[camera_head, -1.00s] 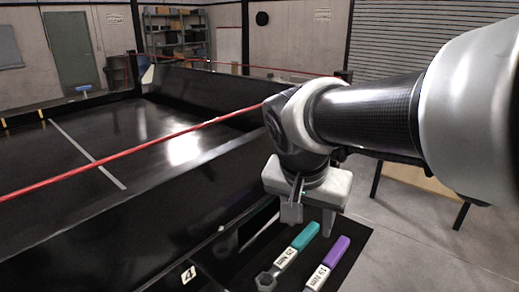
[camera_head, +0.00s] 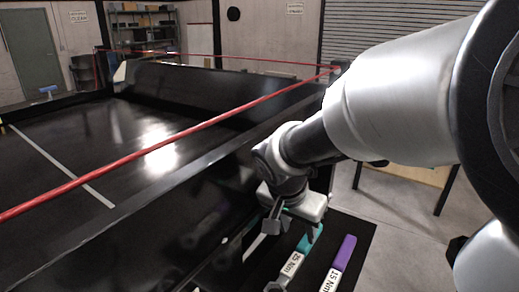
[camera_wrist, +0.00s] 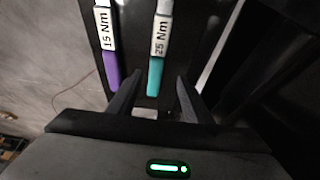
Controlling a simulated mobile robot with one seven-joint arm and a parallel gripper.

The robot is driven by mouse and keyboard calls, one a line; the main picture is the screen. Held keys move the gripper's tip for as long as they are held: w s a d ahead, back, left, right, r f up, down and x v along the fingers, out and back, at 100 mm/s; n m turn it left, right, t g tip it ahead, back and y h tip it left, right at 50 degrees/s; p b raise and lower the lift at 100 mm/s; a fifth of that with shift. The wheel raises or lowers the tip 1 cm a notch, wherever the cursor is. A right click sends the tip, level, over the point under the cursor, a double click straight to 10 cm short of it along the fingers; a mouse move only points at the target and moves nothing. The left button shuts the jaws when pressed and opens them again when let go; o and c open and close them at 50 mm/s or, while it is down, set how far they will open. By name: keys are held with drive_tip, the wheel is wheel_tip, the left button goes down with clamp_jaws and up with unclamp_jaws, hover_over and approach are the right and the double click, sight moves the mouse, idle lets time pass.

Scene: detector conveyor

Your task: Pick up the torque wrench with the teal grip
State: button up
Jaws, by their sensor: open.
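The torque wrench with the teal grip (camera_head: 306,242) lies on a dark surface at the lower middle of the head view, with a white label reading 25 Nm. In the wrist view its teal grip (camera_wrist: 155,77) shows between my two fingers, its end pointing toward my palm. My gripper (camera_head: 293,230) is open and empty at the grip's far end, and partly hides it in the head view. I cannot tell how high the fingers are above the grip. The wrench's head end is partly cut off at the bottom of the head view.
A second wrench with a purple grip (camera_head: 346,251) and a 15 Nm label lies close to the right, roughly parallel. It also shows in the wrist view (camera_wrist: 110,70), at left. A black conveyor wall (camera_head: 190,215) stands left of the wrenches, with a red cord (camera_head: 160,145) above it.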

sight(304, 243)
drive_tip(key=x, duration=0.2)
drive_tip(key=shift+w+f, duration=0.1)
drive_tip(key=shift+f, duration=0.25)
drive_tip(key=x, duration=0.5)
drive_tip(key=shift+d, duration=0.4)
clamp_jaws()
